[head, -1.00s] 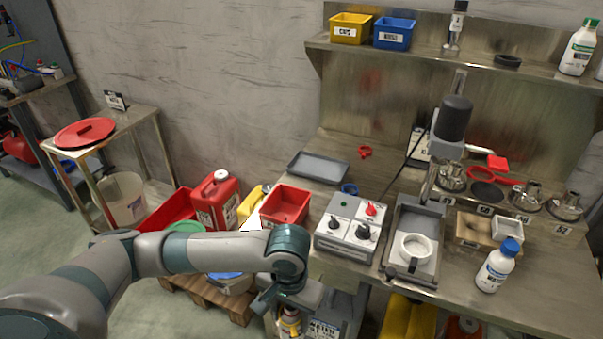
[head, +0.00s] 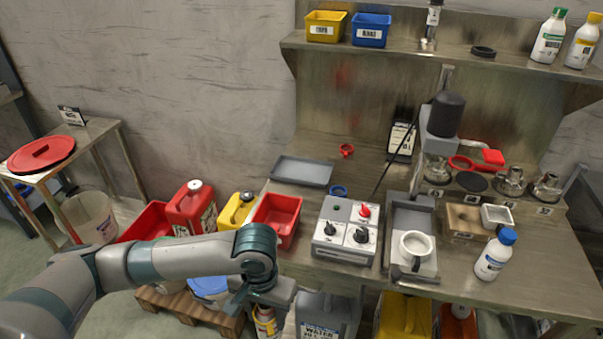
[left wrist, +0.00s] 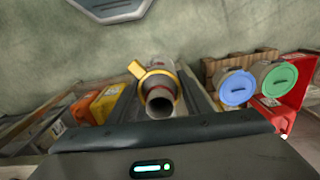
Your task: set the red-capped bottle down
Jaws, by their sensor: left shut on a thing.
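My left gripper (head: 266,300) hangs low in front of the bench's left end, pointing down. In the left wrist view it is shut on a grey cylindrical thing (left wrist: 160,97) with a yellow band and a dark round open end. In the head view a piece with yellow and red markings (head: 265,322) shows below the gripper; its lower part is cut off by the frame. I cannot make out a red-capped bottle in either view. My right gripper is not in view.
The steel bench holds a switch box (head: 346,230), a white mug (head: 416,247), a blue-capped bottle (head: 494,257) and a grey tray (head: 302,171). The bench front right is fairly clear.

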